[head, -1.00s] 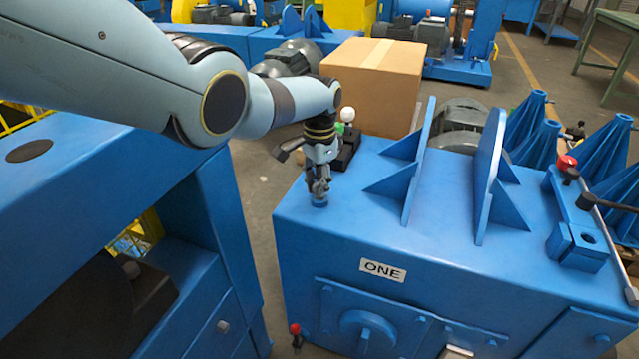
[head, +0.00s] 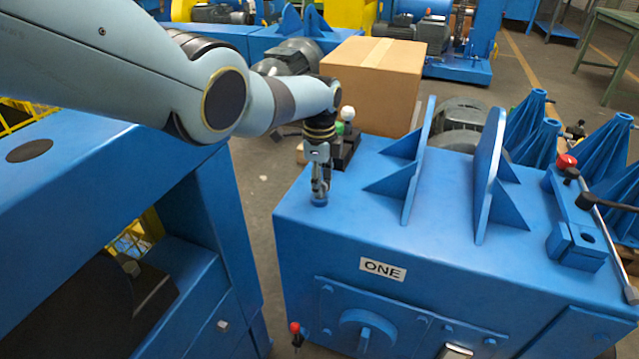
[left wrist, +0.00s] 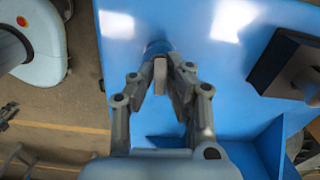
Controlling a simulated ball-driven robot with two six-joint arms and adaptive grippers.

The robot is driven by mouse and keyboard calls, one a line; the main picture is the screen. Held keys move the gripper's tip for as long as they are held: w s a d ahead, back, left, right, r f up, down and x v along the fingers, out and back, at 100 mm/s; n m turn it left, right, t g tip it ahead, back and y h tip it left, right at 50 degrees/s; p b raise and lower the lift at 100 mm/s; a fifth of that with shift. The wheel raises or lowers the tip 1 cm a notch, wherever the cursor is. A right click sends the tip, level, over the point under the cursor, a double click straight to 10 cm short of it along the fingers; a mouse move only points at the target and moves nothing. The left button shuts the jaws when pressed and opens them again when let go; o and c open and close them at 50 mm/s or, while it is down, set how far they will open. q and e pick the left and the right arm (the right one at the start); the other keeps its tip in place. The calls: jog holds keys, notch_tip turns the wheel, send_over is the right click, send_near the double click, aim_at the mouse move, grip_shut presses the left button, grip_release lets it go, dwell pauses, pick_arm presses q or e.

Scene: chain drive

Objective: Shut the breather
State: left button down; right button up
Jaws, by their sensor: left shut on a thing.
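The breather (head: 319,200) is a small blue round fitting on the top of the blue machine housing (head: 372,232), near its left front corner, above the label ONE. My left gripper (head: 320,190) points straight down over it, with its fingers shut on the breather's top. In the left wrist view, the fingers (left wrist: 168,88) close around a pale grey upright piece, with the blue round base of the breather (left wrist: 158,48) just beyond. The fingers hide much of the breather. My right gripper is in neither view.
A black box with a white knob (head: 348,115) and a green knob stands just behind the gripper. A cardboard box (head: 375,80) is farther back. Blue upright brackets (head: 490,175) stand to the right. A floor gap separates the housing from the blue machine (head: 100,180) at left.

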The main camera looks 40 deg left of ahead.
pick_arm(q)
jog(key=shift+w+r+m, duration=0.2)
jog(key=shift+r+m, duration=0.05)
jog(key=shift+m, duration=0.35)
jog(key=c, duration=1.5)
grip_release()
jog(key=shift+o, duration=0.7)
jog(key=shift+s+f, duration=0.1)
jog(key=shift+f, duration=0.05)
notch_tip(320, 180, up, 12)
